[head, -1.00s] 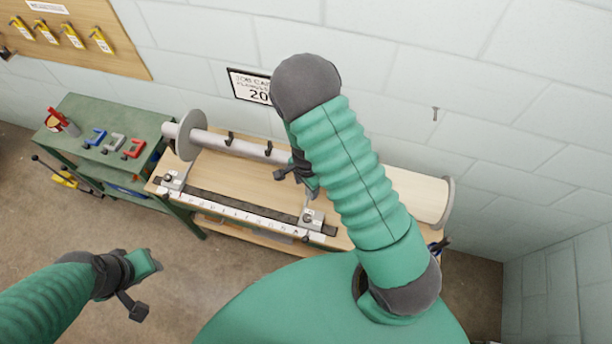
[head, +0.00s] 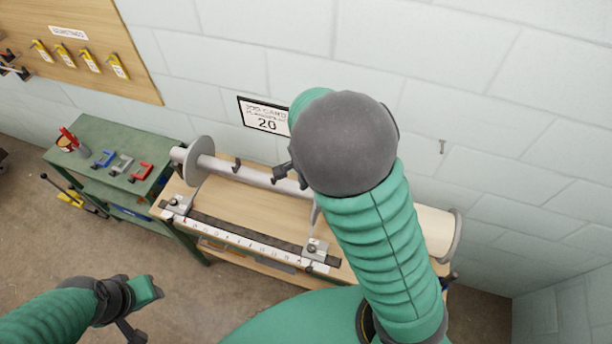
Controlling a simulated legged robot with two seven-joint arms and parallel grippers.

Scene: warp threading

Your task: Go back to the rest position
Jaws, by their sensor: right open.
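My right arm crosses the middle of the head view, with its dark elbow joint large and close to the camera. My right gripper (head: 283,172) shows only in part, as dark pieces left of the elbow, in front of the bench's roller. It is open, and I see nothing held in it. My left gripper (head: 140,307) is at the lower left, over the floor and away from the benches. Its fingers are too small and angled to tell open from shut.
A wooden bench (head: 258,205) carries a roller with a grey end disc (head: 199,161), a ruler bar (head: 235,233) and clamp blocks. A green table (head: 115,135) at left holds blue, grey and red clamps. A job card (head: 263,116) hangs behind. Floor lies open at lower left.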

